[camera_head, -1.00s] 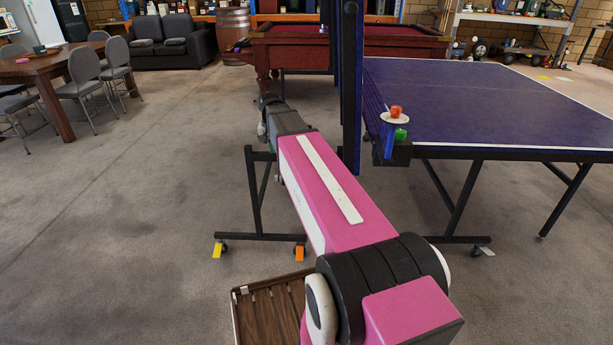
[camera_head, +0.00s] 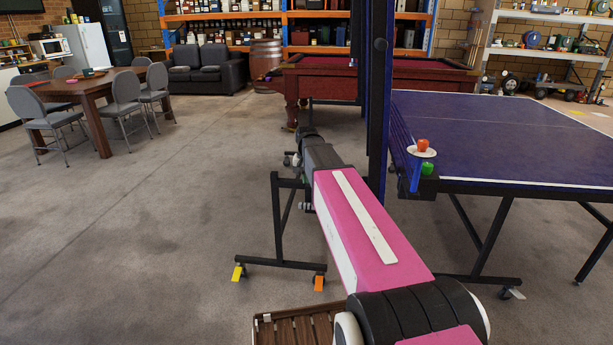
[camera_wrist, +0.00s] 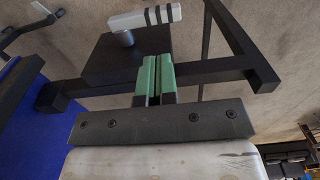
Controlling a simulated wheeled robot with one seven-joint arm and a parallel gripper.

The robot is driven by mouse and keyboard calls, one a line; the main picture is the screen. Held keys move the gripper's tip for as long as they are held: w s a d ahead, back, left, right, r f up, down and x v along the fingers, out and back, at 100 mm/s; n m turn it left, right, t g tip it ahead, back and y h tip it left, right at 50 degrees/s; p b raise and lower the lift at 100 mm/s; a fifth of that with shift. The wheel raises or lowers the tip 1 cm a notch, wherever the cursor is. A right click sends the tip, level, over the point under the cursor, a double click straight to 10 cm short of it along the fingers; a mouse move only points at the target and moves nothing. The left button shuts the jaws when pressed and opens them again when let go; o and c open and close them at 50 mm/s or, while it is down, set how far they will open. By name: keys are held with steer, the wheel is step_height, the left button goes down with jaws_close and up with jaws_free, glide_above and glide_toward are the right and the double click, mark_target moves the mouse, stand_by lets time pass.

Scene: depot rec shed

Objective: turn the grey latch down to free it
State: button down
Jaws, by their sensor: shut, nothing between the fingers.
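The grey latch (camera_wrist: 143,18) is a light grey bar with dark bands on a short round post, in the wrist view. It lies nearly level across the picture, above a black block (camera_wrist: 128,58) on a black metal frame. My gripper (camera_wrist: 154,58) has two green fingers, pressed together and empty. Their tips lie over the black block in the picture, below the latch, and appear apart from it. In the head view my arm reaches toward the folded table's black leg frame (camera_head: 276,228).
A blue table-tennis table (camera_head: 500,140) stands to the right, with a red and a green object at its near corner. An upright dark panel (camera_head: 377,95) rises beside my arm. A wooden slatted crate (camera_head: 262,331) is low in front.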

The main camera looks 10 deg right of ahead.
mark_target(305, 204)
step_height(305, 204, down, 10)
steer(key=shift+r, duration=0.1)
stand_by(0.4)
steer(key=shift+w+a+f, duration=0.1)
steer(key=shift+a+f, duration=0.15)
steer(key=shift+f, duration=0.3)
step_height(305, 204, up, 14)
steer(key=a, duration=0.1)
steer(key=shift+w+a, duration=0.25)
stand_by(0.5)
